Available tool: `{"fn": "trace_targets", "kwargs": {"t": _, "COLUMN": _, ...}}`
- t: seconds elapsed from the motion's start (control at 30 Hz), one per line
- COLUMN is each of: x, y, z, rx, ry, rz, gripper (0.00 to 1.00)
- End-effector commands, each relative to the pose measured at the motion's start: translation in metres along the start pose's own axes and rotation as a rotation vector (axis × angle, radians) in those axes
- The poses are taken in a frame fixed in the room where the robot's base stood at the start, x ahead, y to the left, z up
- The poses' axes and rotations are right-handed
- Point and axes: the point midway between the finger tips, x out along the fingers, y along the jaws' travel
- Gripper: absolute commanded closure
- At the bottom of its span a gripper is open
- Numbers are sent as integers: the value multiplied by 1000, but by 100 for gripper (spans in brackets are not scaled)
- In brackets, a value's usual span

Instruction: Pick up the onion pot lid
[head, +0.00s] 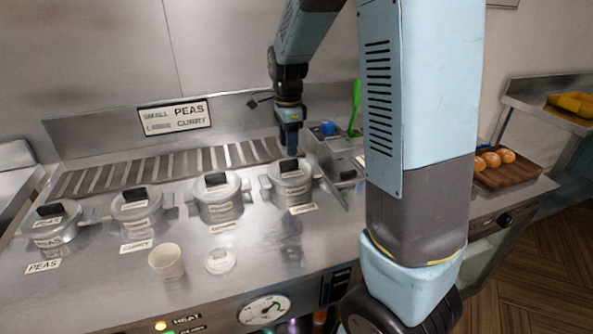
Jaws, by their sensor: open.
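Several lidded metal pots stand in a row on the steel counter. The leftmost pot (52,228) is labelled peas and the one right of it (140,207) curry. The labels of the third pot (218,203) and the rightmost pot (292,188) are too small to read surely, so I cannot tell which is the onion pot. Each lid has a dark handle on top. My gripper (290,150) points down just above the rightmost lid's handle (289,165). It is open; its fingertips are small in view, and I cannot tell whether they touch the handle.
A white cup (166,261) and a small white lidded tub (220,260) stand in front of the pots. A steel container (333,155) with a green-handled utensil (355,105) is right of my gripper. A wooden board (505,176) holds round brown items.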

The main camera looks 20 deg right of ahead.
Motion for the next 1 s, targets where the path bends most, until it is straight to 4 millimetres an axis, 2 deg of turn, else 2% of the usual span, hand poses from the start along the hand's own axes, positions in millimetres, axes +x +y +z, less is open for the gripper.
{"fn": "trace_targets", "kwargs": {"t": 0.3, "x": 40, "y": 2, "z": 1, "rx": 1, "ry": 0, "rz": 4, "gripper": 52}}
{"fn": "trace_targets", "kwargs": {"t": 0.4, "x": 47, "y": 1, "z": 1, "rx": 1, "ry": 0, "rz": 1, "gripper": 52}}
{"fn": "trace_targets", "kwargs": {"t": 0.7, "x": 50, "y": 1, "z": 1, "rx": 1, "ry": 0, "rz": 0, "gripper": 53}}
{"fn": "trace_targets", "kwargs": {"t": 1.0, "x": 50, "y": 1, "z": 1, "rx": 1, "ry": 0, "rz": 0, "gripper": 82}}
